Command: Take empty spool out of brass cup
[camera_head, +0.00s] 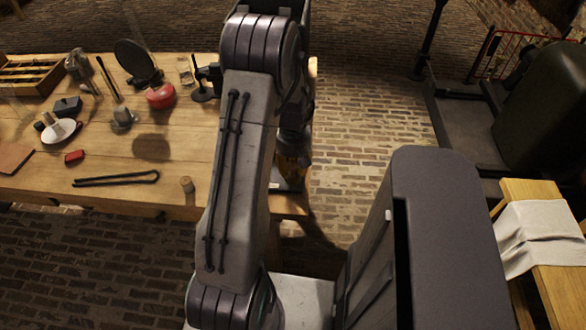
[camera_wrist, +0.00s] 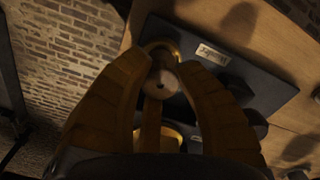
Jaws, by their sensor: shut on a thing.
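My gripper (camera_wrist: 163,72) has dark yellow fingers and is shut on the pale spool (camera_wrist: 160,84), whose round end with a small centre hole faces the wrist camera. The brass cup (camera_wrist: 158,43) shows as a curved rim just beyond the spool; the fingers and spool hide most of it. I cannot tell how far the spool sits within the cup. In the head view my gripper (camera_head: 293,150) is partly behind my arm, at the right end of the wooden table.
A dark board with a label plate (camera_wrist: 212,53) lies by the cup. On the table (camera_head: 120,195) are a small cork-like cylinder (camera_head: 187,184), black tongs (camera_head: 115,179), a red round tin (camera_head: 161,96) and a white dish (camera_head: 60,131). Brick floor lies to the right.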

